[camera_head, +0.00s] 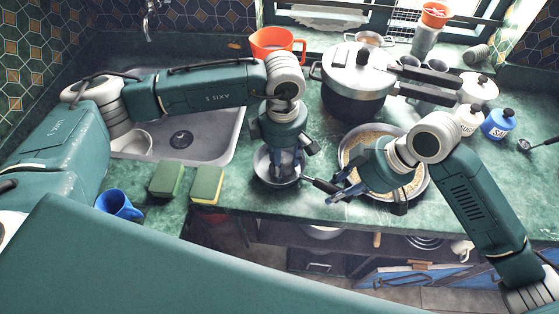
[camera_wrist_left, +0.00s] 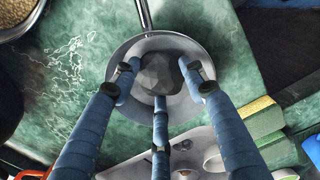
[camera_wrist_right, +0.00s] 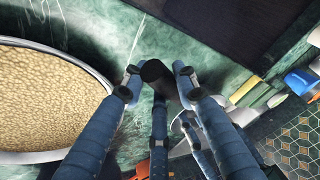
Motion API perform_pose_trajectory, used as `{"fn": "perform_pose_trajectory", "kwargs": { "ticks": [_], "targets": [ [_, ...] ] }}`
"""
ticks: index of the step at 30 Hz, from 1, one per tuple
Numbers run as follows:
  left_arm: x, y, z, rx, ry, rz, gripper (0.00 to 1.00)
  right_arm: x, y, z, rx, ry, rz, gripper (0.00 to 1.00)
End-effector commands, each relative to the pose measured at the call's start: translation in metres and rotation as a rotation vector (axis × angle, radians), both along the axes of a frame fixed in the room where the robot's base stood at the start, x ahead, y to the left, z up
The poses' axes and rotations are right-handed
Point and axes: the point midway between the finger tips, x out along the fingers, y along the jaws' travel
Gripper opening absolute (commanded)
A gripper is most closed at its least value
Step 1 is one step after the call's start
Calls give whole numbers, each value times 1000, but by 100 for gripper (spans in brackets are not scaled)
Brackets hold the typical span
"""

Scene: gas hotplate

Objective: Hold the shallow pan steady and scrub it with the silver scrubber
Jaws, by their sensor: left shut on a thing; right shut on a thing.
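The shallow pan (camera_head: 261,166) is small and silver and sits on the green counter near its front edge. Its dark handle (camera_head: 322,186) points right; the handle also shows in the right wrist view (camera_wrist_right: 157,72). My left gripper (camera_head: 281,166) reaches down into the pan and is shut on the silver scrubber (camera_wrist_left: 160,72), a grey faceted lump. In the left wrist view the scrubber lies over the pan's inside (camera_wrist_left: 124,62); whether it touches the bottom is unclear. My right gripper (camera_head: 338,192) is shut on the handle. The scrubber is mostly hidden in the head view.
A wide pan of pale food (camera_head: 424,186) stands close under my right arm. Two sponges (camera_head: 168,180) (camera_head: 206,186) and a blue mug (camera_head: 116,205) lie to the left. Behind are the sink (camera_head: 215,135), a large pot (camera_head: 352,85) and an orange jug (camera_head: 277,42).

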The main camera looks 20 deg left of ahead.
Motion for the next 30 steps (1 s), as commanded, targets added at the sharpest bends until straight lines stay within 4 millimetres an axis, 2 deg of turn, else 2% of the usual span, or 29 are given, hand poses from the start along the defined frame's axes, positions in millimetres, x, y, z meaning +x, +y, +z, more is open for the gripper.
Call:
{"fn": "perform_pose_trajectory", "kwargs": {
  "ticks": [6,15,24,30],
  "targets": [
    [8,-3,-1,-1,-1,0,0,0,0,0,0,-1,-1,0],
    [7,9,-2,0,-1,2,0,0,0,0,0,-1,-1,0],
    [6,10,-3,2,0,1,0,0,0,0,0,-1,-1,0],
    [7,9,13,-1,-2,0,0,0,0,0,0,-1,-1,0]
  ]
}}
